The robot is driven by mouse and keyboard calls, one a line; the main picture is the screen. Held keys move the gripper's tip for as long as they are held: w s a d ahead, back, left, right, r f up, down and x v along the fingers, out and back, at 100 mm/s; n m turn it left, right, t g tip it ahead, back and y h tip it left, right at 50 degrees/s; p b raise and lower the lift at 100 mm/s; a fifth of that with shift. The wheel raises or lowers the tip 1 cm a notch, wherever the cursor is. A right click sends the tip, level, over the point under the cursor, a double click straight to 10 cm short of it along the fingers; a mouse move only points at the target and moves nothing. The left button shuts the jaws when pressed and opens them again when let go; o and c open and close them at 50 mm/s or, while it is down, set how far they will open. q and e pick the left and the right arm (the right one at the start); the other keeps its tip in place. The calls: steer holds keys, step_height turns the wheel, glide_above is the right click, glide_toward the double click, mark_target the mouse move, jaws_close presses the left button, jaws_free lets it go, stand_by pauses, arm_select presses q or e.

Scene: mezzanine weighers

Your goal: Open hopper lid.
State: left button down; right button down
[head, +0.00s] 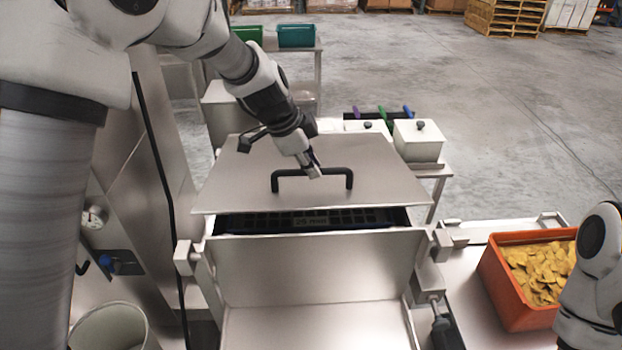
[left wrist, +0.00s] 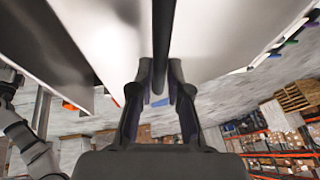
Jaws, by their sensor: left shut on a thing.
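The hopper lid (head: 236,180) is a flat steel plate with a black bar handle (head: 283,175) on its top. The lid's front edge stands clear of the hopper (head: 316,268), and a dark grate (head: 300,221) shows in the gap. My left gripper (head: 313,170) reaches down from above and is shut on the middle of the handle. In the left wrist view the handle (left wrist: 163,40) runs between the fingers (left wrist: 160,88). My right arm shows at the right edge of the head view; its gripper is out of frame.
An orange crate (head: 497,292) of yellow chips stands right of the hopper. A lidded white bin (head: 418,148) and colored-handled tools are behind the lid. A pale bucket (head: 110,325) is at lower left. Steel panels with a gauge (head: 94,217) flank the left side. Open floor lies beyond.

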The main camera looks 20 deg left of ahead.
arm_select(q)
steer(key=w+a+r+p, duration=0.3)
steer(key=w+r+p, duration=0.2)
steer(key=r, duration=0.7)
steer(key=shift+w+r, duration=0.15)
steer(key=shift+w, duration=1.05)
steer(key=shift+a, duration=0.1)
